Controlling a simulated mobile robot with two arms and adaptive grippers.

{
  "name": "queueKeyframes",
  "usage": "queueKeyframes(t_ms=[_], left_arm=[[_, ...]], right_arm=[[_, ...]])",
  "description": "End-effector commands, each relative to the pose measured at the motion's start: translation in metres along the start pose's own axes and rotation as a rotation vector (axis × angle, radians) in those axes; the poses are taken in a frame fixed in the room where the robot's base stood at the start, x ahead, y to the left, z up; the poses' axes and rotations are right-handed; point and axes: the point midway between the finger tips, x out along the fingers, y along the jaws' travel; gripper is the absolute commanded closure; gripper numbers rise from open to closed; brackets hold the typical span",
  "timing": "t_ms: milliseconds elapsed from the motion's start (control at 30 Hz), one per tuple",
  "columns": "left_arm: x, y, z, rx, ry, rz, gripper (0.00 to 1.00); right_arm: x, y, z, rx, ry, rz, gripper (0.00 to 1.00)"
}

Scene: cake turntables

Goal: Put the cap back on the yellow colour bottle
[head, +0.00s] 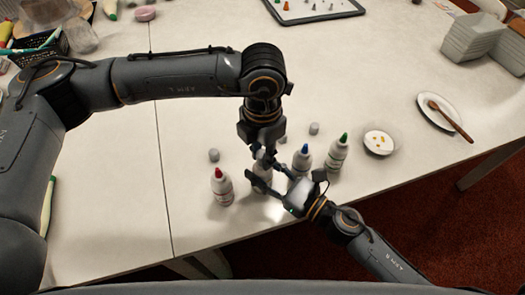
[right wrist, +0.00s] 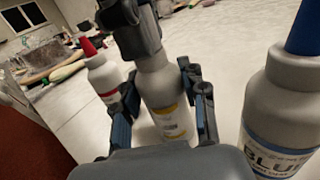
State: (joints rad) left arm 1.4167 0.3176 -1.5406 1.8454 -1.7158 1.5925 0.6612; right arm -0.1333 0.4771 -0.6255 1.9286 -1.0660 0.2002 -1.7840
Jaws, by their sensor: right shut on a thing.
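The yellow colour bottle (right wrist: 160,90), white with a yellow label band, stands upright on the table in the right wrist view. My right gripper (right wrist: 160,118) is shut around its body, one finger on each side. In the head view the bottle (head: 262,177) is mostly covered by my grippers. My left gripper (head: 264,150) points down over its top. It also shows in the right wrist view (right wrist: 137,40), right at the bottle's neck. The nozzle is hidden, and I cannot tell whether the left fingers hold a cap.
A red-tipped bottle (head: 222,188) stands to the left; blue-tipped (head: 302,160) and green-tipped (head: 337,153) bottles stand to the right. Small grey caps (head: 214,155) (head: 314,128) lie behind.

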Motion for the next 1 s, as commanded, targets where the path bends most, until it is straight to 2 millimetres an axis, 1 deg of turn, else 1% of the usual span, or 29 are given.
queueKeyframes(t_ms=[267,367,600,700,733,867,900,967,1000], left_arm=[[-0.0002,0.0006,0.0,0.022,0.0,0.002,1.0],[-0.0002,0.0008,0.0,0.129,0.0,0.002,1.0],[0.0002,0.0011,0.0,0.595,0.002,0.002,1.0],[0.0004,0.0011,0.0,0.749,0.002,0.002,1.0],[0.0005,0.0011,0.0,0.769,0.002,0.002,1.0],[0.0004,0.0011,0.0,0.759,0.002,0.002,1.0],[0.0004,0.0012,0.0,0.759,0.002,0.002,0.73],[0.0004,0.0011,0.0001,0.758,0.002,0.002,0.6],[0.0004,0.0011,0.0001,0.758,0.001,0.002,0.56]], right_arm=[[0.0,0.0,0.0003,0.0,-0.001,0.0,1.0],[0.0,0.0,0.0003,0.0,-0.001,0.0,1.0],[0.0,0.0,0.0003,0.0,-0.001,0.0,1.0],[0.0,0.0,0.0003,0.0,0.0,0.0,1.0],[0.0,0.0,0.0003,0.0,0.0,0.0,1.0],[-0.0001,0.0,0.0003,0.0,0.0,0.0,1.0],[-0.0001,0.0,0.0003,0.0,0.0,0.0,1.0],[-0.0001,0.0,0.0003,0.0,0.0,0.0,1.0],[-0.0001,0.0,0.0003,0.0,0.0,0.0,1.0]])
